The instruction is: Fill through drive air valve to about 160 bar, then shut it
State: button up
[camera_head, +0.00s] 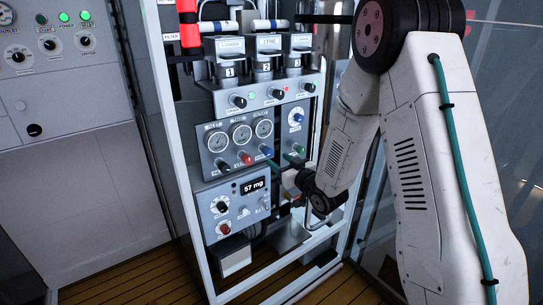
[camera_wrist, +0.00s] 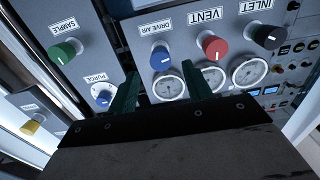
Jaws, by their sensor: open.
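The drive air valve is a blue knob (camera_wrist: 160,57) under a DRIVE AIR label in the wrist view. It also shows as a small blue knob (camera_head: 267,150) on the fill panel in the head view. My gripper (camera_wrist: 161,70) is open, with its two green fingers apart on either side of the blue knob's line. The fingertips appear just short of the knob; I cannot tell if they touch it. Three round gauges (camera_head: 241,133) sit above the knobs; their needles are too small to read. In the head view my gripper (camera_head: 283,163) is close to the panel.
A red VENT knob (camera_wrist: 212,45) and a black INLET knob (camera_wrist: 266,37) are right of the blue one. A green SAMPLE knob (camera_wrist: 66,51) and a blue PURGE knob (camera_wrist: 103,94) are left. A display (camera_head: 252,186) reads 57 mg. The white rack frame (camera_head: 183,150) stands close by.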

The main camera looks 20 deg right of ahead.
aim_at(271, 154)
jog(key=x, duration=0.5)
jog(key=shift+w, duration=0.1)
jog(key=c, duration=1)
